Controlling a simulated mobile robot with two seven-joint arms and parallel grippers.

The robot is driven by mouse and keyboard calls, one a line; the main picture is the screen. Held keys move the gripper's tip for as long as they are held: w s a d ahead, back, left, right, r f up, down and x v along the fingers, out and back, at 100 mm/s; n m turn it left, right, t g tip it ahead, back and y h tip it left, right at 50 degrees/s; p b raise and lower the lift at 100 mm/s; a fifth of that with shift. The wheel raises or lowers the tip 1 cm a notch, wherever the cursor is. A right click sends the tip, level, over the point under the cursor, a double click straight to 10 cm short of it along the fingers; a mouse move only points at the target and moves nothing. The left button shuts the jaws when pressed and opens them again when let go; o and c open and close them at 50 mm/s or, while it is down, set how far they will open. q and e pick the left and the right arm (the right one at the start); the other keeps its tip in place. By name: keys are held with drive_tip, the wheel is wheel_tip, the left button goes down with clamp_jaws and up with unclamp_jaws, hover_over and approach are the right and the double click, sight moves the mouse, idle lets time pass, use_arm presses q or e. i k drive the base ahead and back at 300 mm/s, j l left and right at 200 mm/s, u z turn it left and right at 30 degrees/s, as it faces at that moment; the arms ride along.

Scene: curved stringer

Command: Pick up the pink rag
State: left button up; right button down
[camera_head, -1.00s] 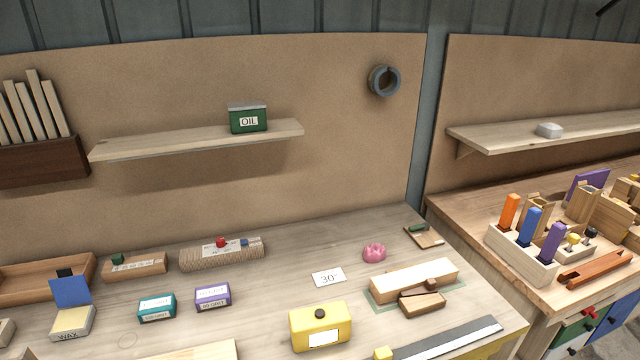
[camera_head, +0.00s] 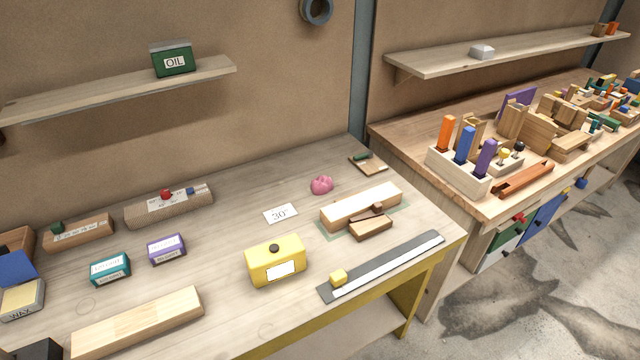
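The pink rag (camera_head: 321,185) is a small crumpled lump on the wooden workbench (camera_head: 240,205), toward its back right. It lies behind a pale wood block on a green mat and to the right of the "30°" card. Nothing covers it. Neither of my grippers is in the head view.
A yellow box (camera_head: 275,262), a long wood block (camera_head: 362,207) and a grey ruler-like strip (camera_head: 385,265) lie nearer the front edge. A green oil tin (camera_head: 172,58) stands on the shelf above. A second bench (camera_head: 410,140) with coloured tools stands right, across a gap.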

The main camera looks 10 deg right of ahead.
sight(323, 185)
drive_tip(key=i+l+u, duration=0.1)
drive_tip(key=l+u, duration=0.3)
drive_tip(key=l, duration=0.25)
drive_tip(key=l+u, duration=0.35)
drive_tip(key=l, duration=0.3)
